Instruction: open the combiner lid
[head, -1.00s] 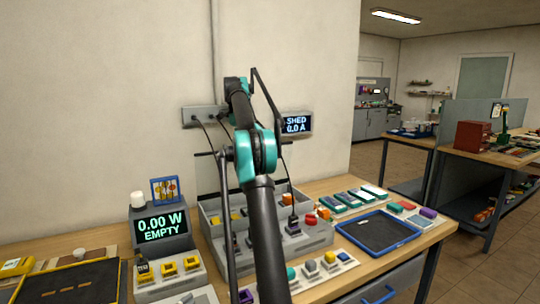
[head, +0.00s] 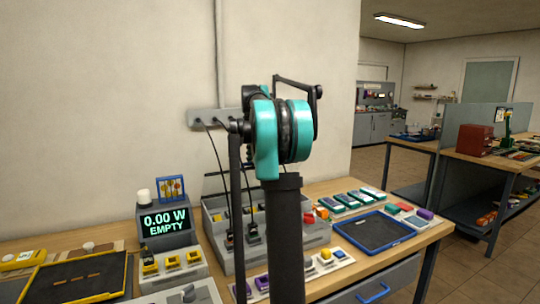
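A grey box (head: 213,228), which I take to be the combiner, stands on the bench against the wall, partly behind my arm. Its upper part shows several small coloured parts, and black plugs with cables stand at its front. A thin dark bar (head: 217,173) shows above its back edge; I cannot tell whether it belongs to a lid. How the lid stands is not clear. My arm's teal joint and dark link cover the middle of the view. My gripper is hidden behind them, so its fingers and anything in them do not show.
A display (head: 165,222) reading 0.00 W EMPTY stands left of the box. A blue-rimmed tray (head: 411,238) lies at right, with several flat modules (head: 345,200) behind it. Cables hang from a wall socket strip (head: 202,118). A yellow-edged dark tray (head: 37,291) lies at left.

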